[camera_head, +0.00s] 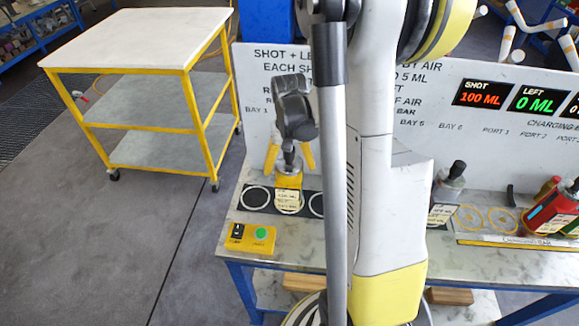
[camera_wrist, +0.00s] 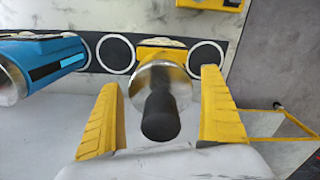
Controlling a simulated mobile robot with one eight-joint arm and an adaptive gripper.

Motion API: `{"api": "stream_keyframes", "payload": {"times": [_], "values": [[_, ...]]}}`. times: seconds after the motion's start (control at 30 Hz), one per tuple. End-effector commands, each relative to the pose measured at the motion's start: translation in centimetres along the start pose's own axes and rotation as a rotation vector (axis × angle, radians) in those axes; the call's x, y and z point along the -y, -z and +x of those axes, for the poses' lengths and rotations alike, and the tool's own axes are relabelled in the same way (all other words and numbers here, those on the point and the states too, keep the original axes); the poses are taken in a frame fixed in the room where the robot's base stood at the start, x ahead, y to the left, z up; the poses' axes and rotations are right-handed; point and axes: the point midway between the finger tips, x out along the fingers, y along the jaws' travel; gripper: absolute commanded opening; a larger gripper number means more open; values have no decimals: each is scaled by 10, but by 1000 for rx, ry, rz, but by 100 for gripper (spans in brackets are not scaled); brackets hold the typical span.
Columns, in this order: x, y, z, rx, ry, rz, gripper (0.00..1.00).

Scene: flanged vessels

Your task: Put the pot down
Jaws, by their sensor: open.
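The pot (camera_head: 289,180) is yellow with a shiny metal top. It stands upright on the bench, at a ringed place on the black strip on the left. A label hangs at its front. In the wrist view its metal top (camera_wrist: 150,74) and dark upright handle (camera_wrist: 160,112) point toward the camera. My gripper (camera_head: 290,160) is over the pot from above. It is open, with its yellow fingers (camera_wrist: 160,82) on either side of the handle and visible gaps on both sides. The pot's base is partly hidden.
White rings (camera_head: 257,197) flank the pot. A yellow button box (camera_head: 250,238) sits at the bench's front left. More vessels (camera_head: 450,183) stand right of my arm. A board rises behind.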

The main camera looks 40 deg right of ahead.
Motion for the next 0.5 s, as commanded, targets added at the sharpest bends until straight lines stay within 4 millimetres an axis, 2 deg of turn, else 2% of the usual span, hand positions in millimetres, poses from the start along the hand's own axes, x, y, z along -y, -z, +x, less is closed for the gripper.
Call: {"api": "stream_keyframes", "payload": {"times": [0.17, 0.5], "values": [[0, 0, -23, 0, 0, 0, 92], [0, -1, -98, 0, 0, 0, 92]]}}
